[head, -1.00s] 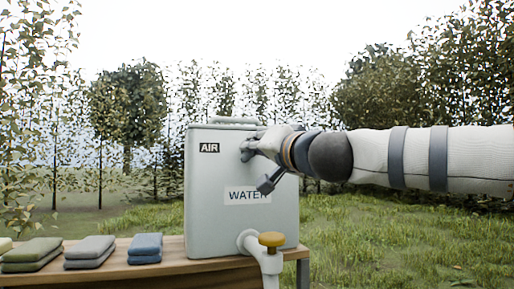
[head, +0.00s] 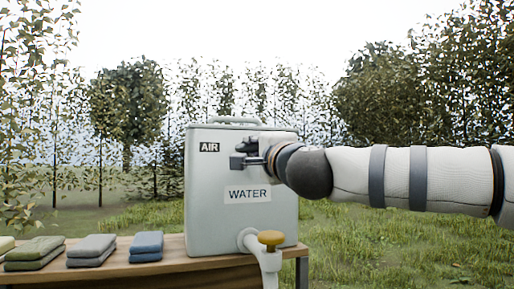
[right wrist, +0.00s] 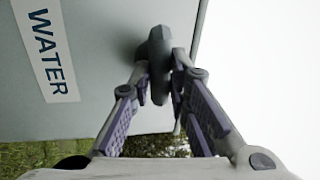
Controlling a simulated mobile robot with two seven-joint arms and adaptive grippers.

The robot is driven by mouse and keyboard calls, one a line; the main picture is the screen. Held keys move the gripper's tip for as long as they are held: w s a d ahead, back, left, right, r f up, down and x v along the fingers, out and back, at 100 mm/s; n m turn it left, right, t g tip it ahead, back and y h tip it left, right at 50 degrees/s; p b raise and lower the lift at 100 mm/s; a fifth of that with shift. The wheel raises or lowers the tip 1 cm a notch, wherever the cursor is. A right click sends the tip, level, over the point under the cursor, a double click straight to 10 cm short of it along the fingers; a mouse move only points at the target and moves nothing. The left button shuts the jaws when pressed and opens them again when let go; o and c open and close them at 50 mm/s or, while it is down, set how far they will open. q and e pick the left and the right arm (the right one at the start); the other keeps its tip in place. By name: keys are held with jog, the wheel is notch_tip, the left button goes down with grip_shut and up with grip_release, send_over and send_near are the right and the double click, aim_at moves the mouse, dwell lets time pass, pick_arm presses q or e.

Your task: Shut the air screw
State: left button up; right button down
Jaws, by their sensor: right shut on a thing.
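The white water tank (head: 212,225) stands on the wooden bench and carries an AIR label (head: 209,147) and a WATER label (head: 248,194). In the right wrist view, the air screw (right wrist: 158,48) is a dark grey knob standing out from the tank face. My right gripper (head: 246,153) is at the tank's upper front, right of the AIR label. Its two fingers (right wrist: 160,78) are on either side of the knob and shut on it. In the head view, the gripper hides the screw. My left gripper is not in view.
A white tap with a yellow handle (head: 271,238) sticks out low on the tank's front. Folded cloths, green (head: 34,249), grey (head: 92,248) and blue (head: 146,244), lie on the bench (head: 170,262) to the left. Grass is open to the right.

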jog(key=shift+m, duration=0.7)
jog(key=c, duration=1.5)
grip_release()
jog(key=shift+a, duration=0.1)
jog(key=shift+c, duration=0.2)
jog(key=v, duration=1.2)
jog(key=shift+a, duration=0.1)
